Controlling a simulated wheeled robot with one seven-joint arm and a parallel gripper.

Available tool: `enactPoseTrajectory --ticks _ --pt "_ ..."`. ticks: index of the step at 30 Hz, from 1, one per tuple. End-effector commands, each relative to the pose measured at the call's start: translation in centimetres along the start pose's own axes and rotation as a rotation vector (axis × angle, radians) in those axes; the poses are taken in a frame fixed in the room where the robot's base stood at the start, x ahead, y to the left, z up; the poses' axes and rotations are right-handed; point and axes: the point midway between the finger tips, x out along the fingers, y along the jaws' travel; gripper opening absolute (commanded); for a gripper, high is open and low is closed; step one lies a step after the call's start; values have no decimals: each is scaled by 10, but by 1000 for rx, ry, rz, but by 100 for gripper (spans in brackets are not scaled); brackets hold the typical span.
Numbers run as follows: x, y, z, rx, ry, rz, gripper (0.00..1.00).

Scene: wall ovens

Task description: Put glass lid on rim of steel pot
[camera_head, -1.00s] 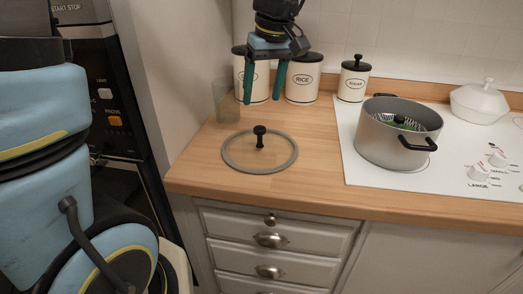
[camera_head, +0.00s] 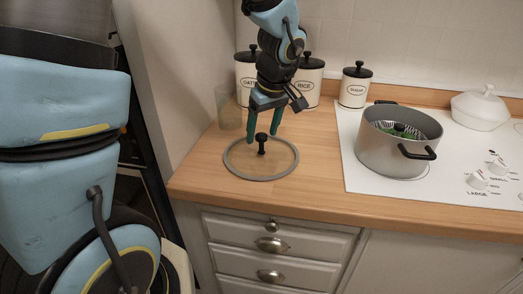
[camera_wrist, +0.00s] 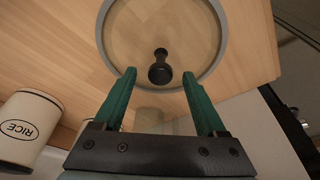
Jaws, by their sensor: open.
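The glass lid (camera_head: 235,172), clear with a grey rim and a black knob (camera_head: 261,143), lies flat on the wooden counter. My gripper (camera_head: 263,134) is open and empty, its green fingers pointing down just above the lid, with the knob between or just beyond the fingertips in the head view. In the wrist view, the knob (camera_wrist: 159,68) stands ahead of the gap between the fingertips (camera_wrist: 160,82), roughly centred, and the lid rim (camera_wrist: 224,38) shows around it. The steel pot (camera_head: 385,151) stands on the white cooktop to the right, uncovered, with something green and a black knob inside.
Canisters stand behind my gripper, including the rice canister (camera_head: 309,84) and the sugar canister (camera_head: 355,86). A clear glass (camera_head: 229,108) stands by the left wall. A white lidded dish (camera_head: 481,108) is at the back right. Counter between lid and cooktop is clear.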

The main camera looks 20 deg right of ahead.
Motion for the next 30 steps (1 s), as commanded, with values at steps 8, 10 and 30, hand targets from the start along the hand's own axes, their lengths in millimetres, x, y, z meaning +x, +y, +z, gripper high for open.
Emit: enactPoseTrajectory --ticks 8,10,30 --pt "20 0 0 -1 1 0 74" --pt "20 0 0 -1 2 0 74" --pt "20 0 0 -1 2 0 7"
